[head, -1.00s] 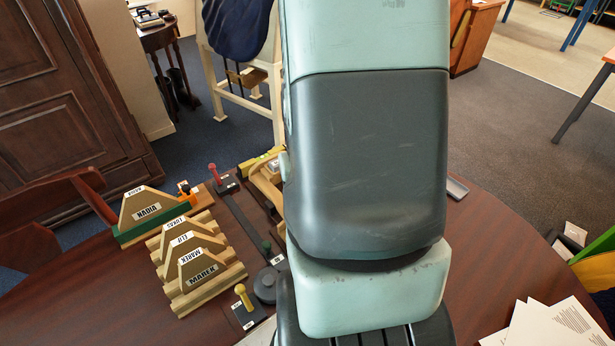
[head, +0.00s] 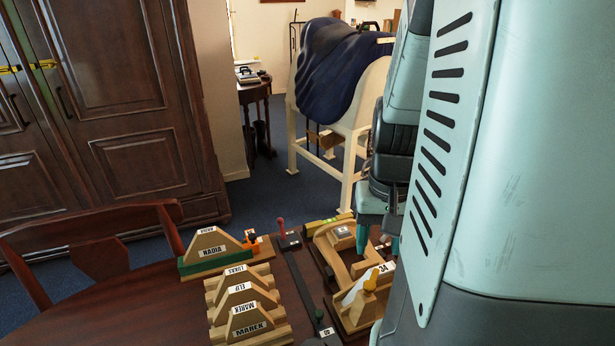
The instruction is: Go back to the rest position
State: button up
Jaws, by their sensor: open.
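My arm fills the right side of the head view. My gripper (head: 378,238) shows partly beside it, pointing down with its teal fingers apart and nothing seen between them. It is above or just behind the wooden saddle-tree frame (head: 338,262), and I cannot tell the exact gap. The frame sits on the table with a white "34" label and a yellow knob (head: 371,280) at its front. Part of the gripper and the right part of the table are hidden by my arm.
Name-labelled wooden blocks (head: 246,318) stand on a rack, left of a dark rail (head: 303,285) with a red knob (head: 281,226). A chair (head: 95,250) stands at the table's left. Behind are a wardrobe (head: 130,110) and a white stand with a blue saddle cover (head: 338,65).

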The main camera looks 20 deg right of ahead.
jog(key=s+a+r+n+t, duration=0.2)
jog(key=a+r, duration=0.5)
jog(key=r, duration=0.2)
jog(key=s+a+r+n+t, duration=0.3)
jog(key=a+r, duration=0.5)
jog(key=r, duration=0.1)
jog(key=shift+s+a+t, duration=0.15)
jog(key=shift+s+t, duration=0.15)
jog(key=shift+s, duration=0.05)
jog(key=shift+w, duration=0.1)
